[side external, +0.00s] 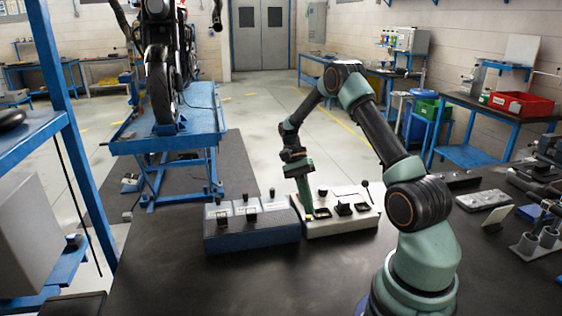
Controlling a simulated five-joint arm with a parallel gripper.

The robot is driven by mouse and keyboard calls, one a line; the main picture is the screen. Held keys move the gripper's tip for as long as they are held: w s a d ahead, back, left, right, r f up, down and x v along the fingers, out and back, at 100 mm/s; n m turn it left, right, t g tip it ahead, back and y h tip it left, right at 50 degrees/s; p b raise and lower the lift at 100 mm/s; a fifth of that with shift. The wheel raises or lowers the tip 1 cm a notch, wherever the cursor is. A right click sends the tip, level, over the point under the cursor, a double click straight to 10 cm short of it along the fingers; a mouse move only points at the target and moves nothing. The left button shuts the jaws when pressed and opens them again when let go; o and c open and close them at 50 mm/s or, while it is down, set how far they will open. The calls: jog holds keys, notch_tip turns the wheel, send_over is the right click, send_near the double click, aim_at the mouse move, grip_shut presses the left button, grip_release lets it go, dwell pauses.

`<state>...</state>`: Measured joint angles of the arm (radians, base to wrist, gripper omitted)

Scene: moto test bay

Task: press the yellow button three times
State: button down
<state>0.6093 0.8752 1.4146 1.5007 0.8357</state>
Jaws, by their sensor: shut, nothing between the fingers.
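A cream control box (345,230) stands on the dark bench near the middle. It carries dark switches and a thin lever on its top. A small yellow patch, apparently the yellow button (309,217), shows at the left front of its top. My gripper (309,210) points down with its fingers shut and empty, its tips right at this button. The fingers partly hide the button. I cannot tell whether the tips touch it or whether it is pushed in.
A blue-grey switch box (252,239) stands close on the left of the cream box. Metal parts and a small plate (484,199) lie on the right of the bench. The bench front is clear. A motorcycle (162,60) stands on a blue lift (180,143) behind.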

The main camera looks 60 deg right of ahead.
jog(key=shift+f, duration=0.35)
dwell(0.4)
jog(key=shift+r, duration=0.8)
jog(key=shift+r, duration=2.5)
dwell(0.9)
notch_tip(320, 180, up, 4)
jog(key=shift+f, duration=0.1)
jog(key=shift+f, duration=0.1)
